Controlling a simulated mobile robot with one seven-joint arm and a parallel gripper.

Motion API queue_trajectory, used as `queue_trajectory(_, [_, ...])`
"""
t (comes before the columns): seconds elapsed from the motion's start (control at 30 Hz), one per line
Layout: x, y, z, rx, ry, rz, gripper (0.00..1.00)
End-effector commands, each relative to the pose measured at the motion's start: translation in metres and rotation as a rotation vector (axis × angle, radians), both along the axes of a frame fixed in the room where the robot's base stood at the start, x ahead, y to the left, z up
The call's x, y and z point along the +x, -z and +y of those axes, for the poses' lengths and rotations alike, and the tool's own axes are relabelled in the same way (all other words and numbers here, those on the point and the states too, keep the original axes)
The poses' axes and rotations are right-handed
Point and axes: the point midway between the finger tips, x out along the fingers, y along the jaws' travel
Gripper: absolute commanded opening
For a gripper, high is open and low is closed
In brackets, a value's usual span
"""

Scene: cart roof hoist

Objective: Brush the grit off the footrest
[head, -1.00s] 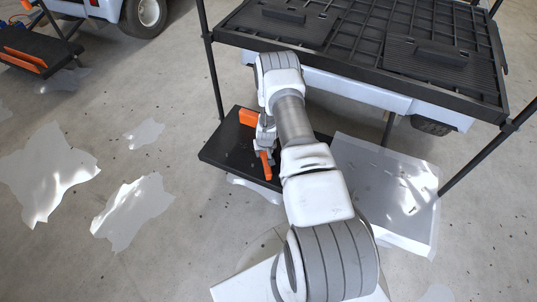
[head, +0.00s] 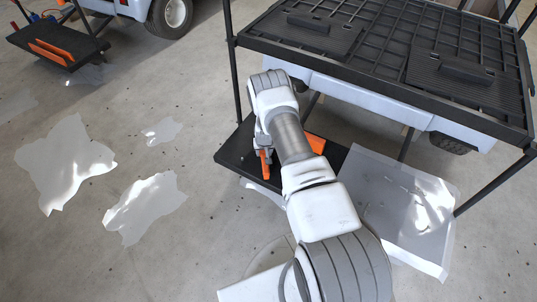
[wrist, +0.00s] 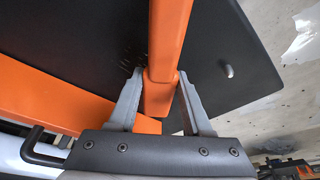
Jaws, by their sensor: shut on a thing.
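The footrest (head: 236,146) is a black plate low on the near cart, with an orange strip (head: 316,143) standing along its cart side. In the wrist view, the footrest (wrist: 100,22) fills much of the picture and the strip (wrist: 50,95) crosses the left. My gripper (wrist: 158,85) is shut on an orange bar-shaped handle (wrist: 165,40), which I take for the brush; no bristles show. In the head view, the handle (head: 265,164) is over the footrest's left part.
The cart's black slatted roof (head: 400,60) and thin posts (head: 231,60) stand close above and behind. A grey sheet (head: 395,210) lies right of the footrest. Pale patches (head: 145,205) lie on the open floor at left. Another cart's orange-stripped footrest (head: 50,52) shows top left.

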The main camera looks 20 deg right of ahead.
Motion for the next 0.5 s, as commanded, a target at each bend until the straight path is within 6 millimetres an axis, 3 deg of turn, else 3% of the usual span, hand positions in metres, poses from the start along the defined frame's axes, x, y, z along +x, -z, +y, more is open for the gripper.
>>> queue_trajectory(0.5, [0.029, 0.000, 0.023, -0.001, -0.002, -0.002, 0.00])
